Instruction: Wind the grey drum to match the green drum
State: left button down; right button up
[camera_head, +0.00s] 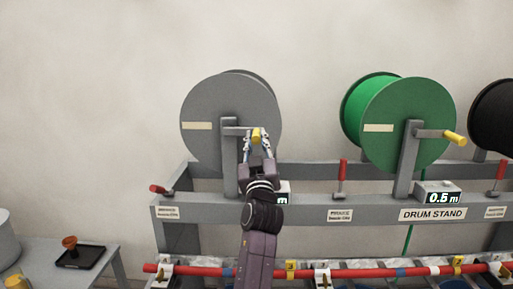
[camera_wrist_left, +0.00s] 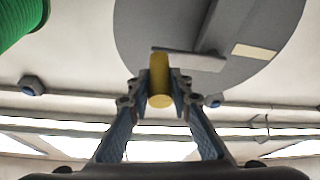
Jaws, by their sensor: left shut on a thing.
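The grey drum (camera_head: 205,150) hangs on the left of the drum stand (camera_head: 432,214). Its grey crank arm points right and ends in a yellow handle (camera_head: 256,135). My left gripper (camera_head: 257,143) is shut on this handle, which also shows between the fingers in the left wrist view (camera_wrist_left: 160,82). The green drum (camera_head: 425,95) is to the right, with its crank pointing right to a yellow handle (camera_head: 455,138). The grey drum's display (camera_head: 283,200) is mostly hidden behind my arm; only an "m" shows. My right gripper is not in view.
A black drum (camera_head: 493,115) is cut off at the right edge. Red-handled levers (camera_head: 342,170) stand on the stand's beam. A red bar (camera_head: 205,270) runs along the front. A side table at left holds a black tray (camera_head: 80,257).

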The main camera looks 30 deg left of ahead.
pick_arm(q)
jog(key=shift+r, duration=0.15)
jog(key=c, duration=1.7)
grip_release()
jog(key=shift+c, duration=0.2)
notch_tip(320, 180, up, 10)
jog(key=shift+f, duration=0.1)
